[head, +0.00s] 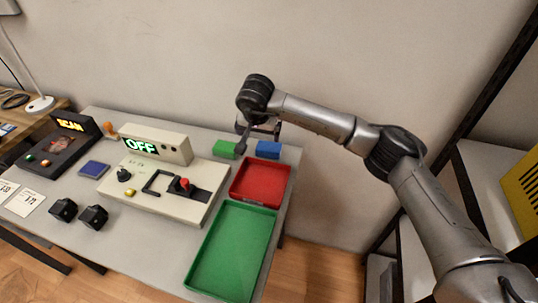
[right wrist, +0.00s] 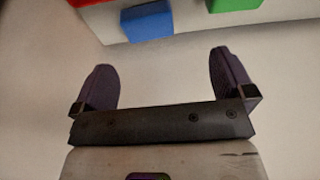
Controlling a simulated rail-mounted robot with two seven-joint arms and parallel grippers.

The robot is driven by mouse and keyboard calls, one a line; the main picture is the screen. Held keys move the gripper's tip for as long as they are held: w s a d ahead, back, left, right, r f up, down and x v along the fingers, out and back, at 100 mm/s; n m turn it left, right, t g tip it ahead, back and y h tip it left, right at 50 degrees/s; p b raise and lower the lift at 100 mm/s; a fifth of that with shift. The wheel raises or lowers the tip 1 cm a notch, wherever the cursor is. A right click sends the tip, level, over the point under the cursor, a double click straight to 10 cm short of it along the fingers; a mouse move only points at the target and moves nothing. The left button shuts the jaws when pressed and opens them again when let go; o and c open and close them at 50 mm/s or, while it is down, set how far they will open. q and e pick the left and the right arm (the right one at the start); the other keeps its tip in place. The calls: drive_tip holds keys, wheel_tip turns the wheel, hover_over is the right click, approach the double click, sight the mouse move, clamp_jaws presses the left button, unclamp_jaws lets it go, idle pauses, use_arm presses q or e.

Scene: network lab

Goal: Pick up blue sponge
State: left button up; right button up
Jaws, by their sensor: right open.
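The blue sponge (head: 268,150) is a small block at the back edge of the grey table, behind the red tray. It also shows at the top of the right wrist view (right wrist: 148,22), ahead of the fingers and apart from them. My right gripper (head: 259,134) is open and empty, close to the back edge near the blue sponge; in the right wrist view its two dark fingers (right wrist: 161,68) stand wide apart with nothing between them. My left gripper is not in view.
A green block (head: 225,149) sits left of the sponge and shows in the right wrist view (right wrist: 234,4). The red tray (head: 246,199) and green tray (head: 196,279) lie in front. A box with an "OFF" display (head: 156,143) stands left.

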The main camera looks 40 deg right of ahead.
drive_tip(key=d+h, duration=0.1)
drive_tip(key=d, duration=0.2)
drive_tip(key=b, duration=0.3)
hover_over(269, 146)
drive_tip(key=s+a, duration=0.2)
drive_tip(key=f, duration=0.5)
drive_tip(key=shift+w+f, duration=0.25)
drive_tip(key=shift+f, duration=0.15)
drive_tip(key=shift+w+d+f, duration=0.25)
drive_tip(key=shift+f, duration=0.4)
drive_tip(key=b+x, duration=0.3)
drive_tip(key=x, duration=0.1)
drive_tip(key=shift+s+f+b, duration=0.1)
drive_tip(key=shift+f+b, duration=0.2)
drive_tip(key=shift+b, duration=0.05)
drive_tip(key=shift+d+f, duration=0.15)
drive_tip(key=shift+f, duration=0.15)
drive_tip(key=shift+c, duration=0.8)
drive_tip(key=c, duration=0.5)
